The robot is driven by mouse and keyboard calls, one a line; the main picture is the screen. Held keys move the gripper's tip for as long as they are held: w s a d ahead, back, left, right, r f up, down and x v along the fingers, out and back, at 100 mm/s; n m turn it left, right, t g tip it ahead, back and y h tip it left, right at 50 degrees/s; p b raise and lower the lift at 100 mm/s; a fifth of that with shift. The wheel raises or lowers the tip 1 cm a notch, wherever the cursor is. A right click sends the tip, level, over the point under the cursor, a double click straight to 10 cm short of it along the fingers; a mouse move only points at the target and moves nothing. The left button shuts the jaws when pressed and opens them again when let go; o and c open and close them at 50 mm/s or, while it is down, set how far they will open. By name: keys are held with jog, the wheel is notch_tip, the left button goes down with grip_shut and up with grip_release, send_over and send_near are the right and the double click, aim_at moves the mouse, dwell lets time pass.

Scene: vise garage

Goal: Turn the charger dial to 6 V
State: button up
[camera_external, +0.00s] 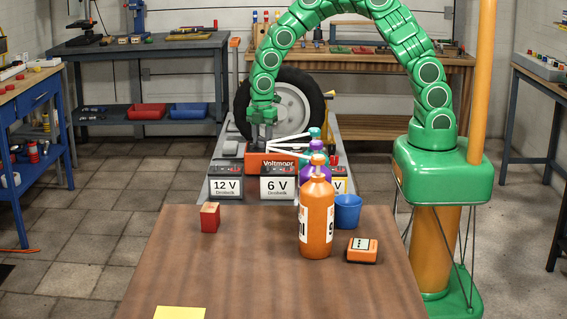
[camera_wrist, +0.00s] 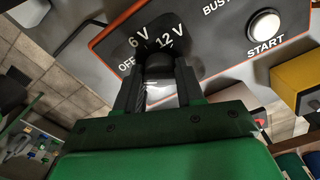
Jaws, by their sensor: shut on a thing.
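The charger (camera_external: 268,161) is an orange-fronted box on a grey bench beyond the brown table. In the wrist view its dark panel (camera_wrist: 215,50) carries the labels OFF, 6 V, 12 V and a partly cut-off one, with a white START button (camera_wrist: 264,25) to the right. The black dial (camera_wrist: 160,68) sits below the 6 V and 12 V labels. My gripper (camera_wrist: 160,78) is shut on the dial, one finger on each side. In the external view my gripper (camera_external: 264,118) is over the charger's top. The dial's pointer is hidden, so its setting cannot be told.
Batteries marked 12 V (camera_external: 226,188) and 6 V (camera_external: 277,188) stand before the charger. Orange bottle (camera_external: 316,215), blue cup (camera_external: 347,210), red block (camera_external: 210,218) and orange meter (camera_external: 361,250) are on the brown table (camera_external: 250,280). A wheel (camera_external: 292,104) stands behind.

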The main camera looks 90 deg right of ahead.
jog(key=m, duration=1.1)
jog(key=shift+m, duration=0.3)
dwell(0.5)
jog(key=o, duration=1)
jog(key=shift+o, duration=0.2)
